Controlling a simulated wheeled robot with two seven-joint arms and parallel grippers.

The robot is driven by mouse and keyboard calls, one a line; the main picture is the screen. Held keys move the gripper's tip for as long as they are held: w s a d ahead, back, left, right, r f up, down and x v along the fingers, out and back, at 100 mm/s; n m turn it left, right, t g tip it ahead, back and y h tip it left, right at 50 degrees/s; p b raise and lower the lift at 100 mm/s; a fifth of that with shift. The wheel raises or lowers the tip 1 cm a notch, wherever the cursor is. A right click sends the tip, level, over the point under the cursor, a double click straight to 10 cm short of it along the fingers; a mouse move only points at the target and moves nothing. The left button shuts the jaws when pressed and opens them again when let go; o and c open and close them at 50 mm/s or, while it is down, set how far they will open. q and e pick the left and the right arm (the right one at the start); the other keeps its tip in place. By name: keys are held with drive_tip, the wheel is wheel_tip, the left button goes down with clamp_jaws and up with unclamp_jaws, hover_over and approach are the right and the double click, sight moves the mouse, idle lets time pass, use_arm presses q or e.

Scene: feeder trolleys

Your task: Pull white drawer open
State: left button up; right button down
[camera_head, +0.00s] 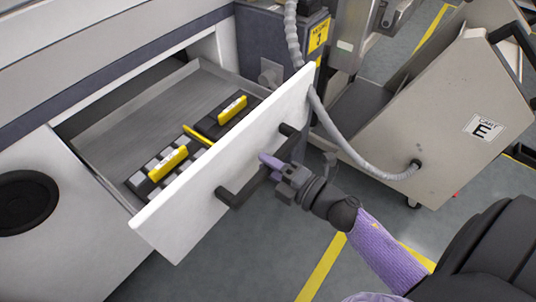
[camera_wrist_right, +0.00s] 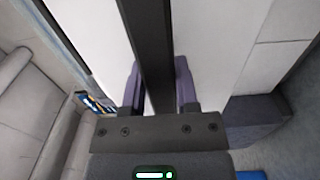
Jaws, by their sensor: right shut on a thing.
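The white drawer (camera_head: 225,170) stands pulled out from the white cabinet in the head view, its grey inside showing. A dark bar handle (camera_head: 258,168) is fixed to its front. My right gripper (camera_head: 272,165) is at the handle, and its purple fingers are shut on it. In the right wrist view the dark handle bar (camera_wrist_right: 150,50) runs between the two fingers of my right gripper (camera_wrist_right: 160,90). The white drawer front (camera_wrist_right: 212,40) lies behind the bar. My left gripper is not in view.
The drawer holds black trays with yellow handles (camera_head: 168,163). A grey cart (camera_head: 440,110) marked E stands at the right, with a grey hose (camera_head: 345,145) running to it. Grey floor with yellow lines (camera_head: 322,266) is open in front of the drawer.

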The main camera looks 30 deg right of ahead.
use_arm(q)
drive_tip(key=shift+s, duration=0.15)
use_arm(e)
drive_tip(key=shift+c, duration=1.8)
unclamp_jaws()
drive_tip(key=shift+s, duration=0.2)
use_arm(q)
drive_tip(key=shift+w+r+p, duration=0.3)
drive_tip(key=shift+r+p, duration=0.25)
drive_tip(key=shift+p, duration=0.05)
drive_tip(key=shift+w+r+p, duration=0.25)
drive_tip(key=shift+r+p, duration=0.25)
drive_tip(key=shift+p, duration=0.1)
use_arm(e)
drive_tip(key=v, duration=0.9)
drive_tip(key=shift+s+d, duration=0.15)
drive_tip(key=shift+s, duration=0.05)
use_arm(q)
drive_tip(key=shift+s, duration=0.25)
